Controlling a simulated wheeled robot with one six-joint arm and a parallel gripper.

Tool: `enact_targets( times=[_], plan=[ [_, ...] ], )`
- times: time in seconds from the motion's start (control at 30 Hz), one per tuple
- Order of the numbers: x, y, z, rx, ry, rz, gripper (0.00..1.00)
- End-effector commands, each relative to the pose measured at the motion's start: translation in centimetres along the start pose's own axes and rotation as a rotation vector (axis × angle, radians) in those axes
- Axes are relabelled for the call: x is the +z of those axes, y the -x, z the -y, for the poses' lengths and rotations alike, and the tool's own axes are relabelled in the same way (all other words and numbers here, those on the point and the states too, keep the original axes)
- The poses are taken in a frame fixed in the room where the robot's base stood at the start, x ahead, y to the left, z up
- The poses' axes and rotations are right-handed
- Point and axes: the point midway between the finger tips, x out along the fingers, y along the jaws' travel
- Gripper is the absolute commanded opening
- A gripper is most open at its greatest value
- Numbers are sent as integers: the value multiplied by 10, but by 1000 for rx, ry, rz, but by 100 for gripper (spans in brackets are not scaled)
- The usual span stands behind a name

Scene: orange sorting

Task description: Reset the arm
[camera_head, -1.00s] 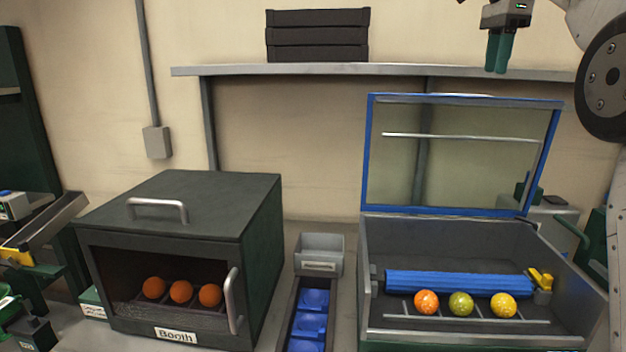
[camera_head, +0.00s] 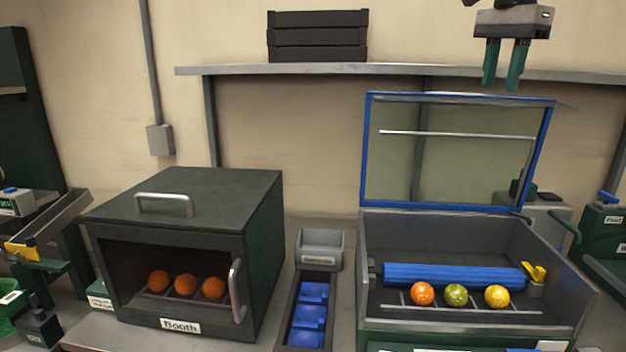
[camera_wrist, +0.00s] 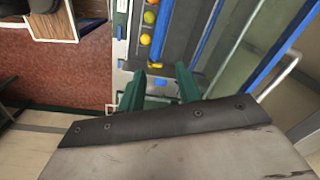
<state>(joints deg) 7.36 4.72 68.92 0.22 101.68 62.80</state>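My gripper (camera_head: 504,66) hangs in the air at the top right of the head view, in front of the shelf's right part and above the open blue-framed lid (camera_head: 457,150). Its two green fingers point down and stand apart with nothing between them. In the wrist view my gripper (camera_wrist: 168,82) also shows two spread green fingers, empty. The grey bin (camera_head: 375,236) below holds an orange fruit (camera_head: 422,294), a greenish one (camera_head: 456,295) and a yellow one (camera_head: 497,296) in a row beside a blue roller (camera_head: 453,275).
The dark booth (camera_head: 258,260) at left holds three oranges (camera_head: 185,284) behind its open front. A small grey box (camera_head: 320,250) and a tray with blue cups (camera_head: 310,318) stand between booth and bin. A shelf (camera_head: 230,70) carries stacked black crates (camera_head: 317,36).

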Motion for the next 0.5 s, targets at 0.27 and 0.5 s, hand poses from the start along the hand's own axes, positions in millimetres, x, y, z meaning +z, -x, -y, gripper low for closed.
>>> enact_targets(
  times=[0.27, 0.5],
  plan=[
    [73, -68, -102, -13, 459, -8, 34],
    [132, -170, -204, -21, 877, -19, 34]
  ],
)
